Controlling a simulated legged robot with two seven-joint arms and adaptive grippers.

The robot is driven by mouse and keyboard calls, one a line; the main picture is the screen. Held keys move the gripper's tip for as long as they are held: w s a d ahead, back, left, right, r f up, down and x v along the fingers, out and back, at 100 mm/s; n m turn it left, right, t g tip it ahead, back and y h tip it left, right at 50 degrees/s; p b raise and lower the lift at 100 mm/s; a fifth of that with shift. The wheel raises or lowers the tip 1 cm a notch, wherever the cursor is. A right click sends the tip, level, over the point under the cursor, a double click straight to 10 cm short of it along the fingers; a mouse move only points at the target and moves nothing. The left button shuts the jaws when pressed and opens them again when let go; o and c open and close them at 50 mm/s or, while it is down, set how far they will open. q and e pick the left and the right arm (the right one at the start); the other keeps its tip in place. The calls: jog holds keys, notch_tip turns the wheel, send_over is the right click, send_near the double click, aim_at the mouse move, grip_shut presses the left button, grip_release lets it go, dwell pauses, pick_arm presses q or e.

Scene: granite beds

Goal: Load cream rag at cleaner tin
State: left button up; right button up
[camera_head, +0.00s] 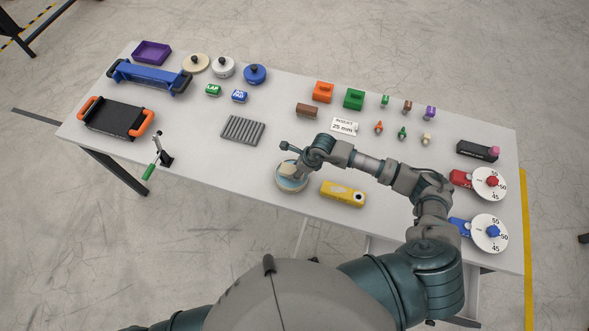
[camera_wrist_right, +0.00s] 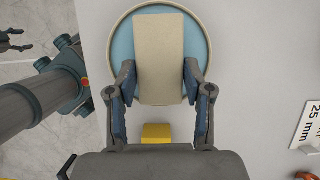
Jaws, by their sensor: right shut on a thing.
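The cleaner tin (camera_head: 302,187) is a round, shallow tin with a cream rim and a light blue inside, near the front edge of the table. It also shows in the right wrist view (camera_wrist_right: 122,48). The cream rag (camera_head: 287,170) is a pale rectangular block over the tin, also seen in the right wrist view (camera_wrist_right: 159,45). My right gripper (camera_wrist_right: 160,88) is shut on the near part of the rag, one finger on each side. Whether the rag touches the blue inside is hard to tell.
A yellow block (camera_head: 343,193) lies just right of the tin. A grey ribbed plate (camera_head: 243,130) is behind left, and a white "INSERT 25 mm" card (camera_head: 344,126) behind right. Two white dials (camera_head: 489,184) stand at the right end.

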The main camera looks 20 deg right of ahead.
jog(key=shift+d, duration=0.35)
jog(key=shift+a, duration=0.4)
jog(key=shift+a+f, duration=0.1)
jog(key=shift+f, duration=0.1)
jog(key=shift+b, duration=0.3)
jog(key=shift+d+f, duration=0.35)
jog(key=shift+d, duration=0.05)
jog(key=o, duration=1.1)
jog(key=shift+a, duration=0.25)
